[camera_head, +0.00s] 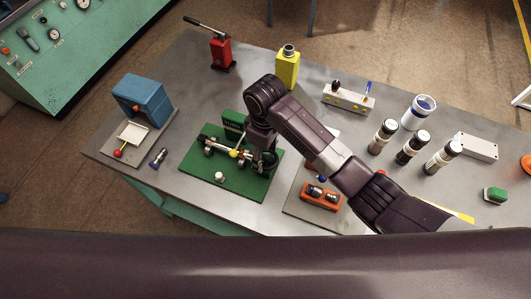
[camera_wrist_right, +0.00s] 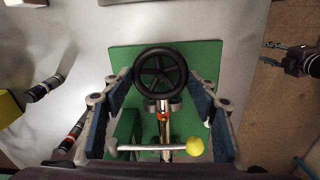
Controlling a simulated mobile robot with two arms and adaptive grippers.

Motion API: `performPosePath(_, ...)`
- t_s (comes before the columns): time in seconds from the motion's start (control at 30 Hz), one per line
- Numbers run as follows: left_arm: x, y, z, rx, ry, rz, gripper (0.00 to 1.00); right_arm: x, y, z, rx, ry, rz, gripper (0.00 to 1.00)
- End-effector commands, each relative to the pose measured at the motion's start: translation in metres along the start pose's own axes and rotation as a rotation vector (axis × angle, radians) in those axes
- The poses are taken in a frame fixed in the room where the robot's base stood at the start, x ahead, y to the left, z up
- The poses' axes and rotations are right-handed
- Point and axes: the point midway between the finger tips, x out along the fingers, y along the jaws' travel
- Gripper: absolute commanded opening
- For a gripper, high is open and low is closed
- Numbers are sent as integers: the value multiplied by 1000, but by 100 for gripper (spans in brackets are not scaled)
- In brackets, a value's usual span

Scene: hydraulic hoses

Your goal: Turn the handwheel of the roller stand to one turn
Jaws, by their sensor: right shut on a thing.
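The roller stand's green base (camera_head: 240,190) lies near the front of the grey table, with metal rollers and a rod with a yellow ball (camera_head: 234,154). My right gripper (camera_head: 262,157) reaches down over the stand's right end and largely hides the wheel in the head view. In the right wrist view, the black spoked handwheel (camera_wrist_right: 160,72) sits between the two fingers of my right gripper (camera_wrist_right: 160,88), which is shut on it. The yellow ball (camera_wrist_right: 195,146) is at the end of a bar below the wheel. My left gripper is not in view.
A blue box (camera_head: 142,95) stands to the left, with a red jack (camera_head: 221,52) and yellow can (camera_head: 287,68) behind. An orange block (camera_head: 320,197) sits just right of the stand. Several dark bottles and a white-blue cup (camera_head: 419,110) stand farther right.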

Motion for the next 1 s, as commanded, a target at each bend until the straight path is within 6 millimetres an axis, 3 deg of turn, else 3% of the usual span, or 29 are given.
performPosePath(1.0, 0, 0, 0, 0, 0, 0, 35, -2, -2, 0, -966, 2, 5, 29)
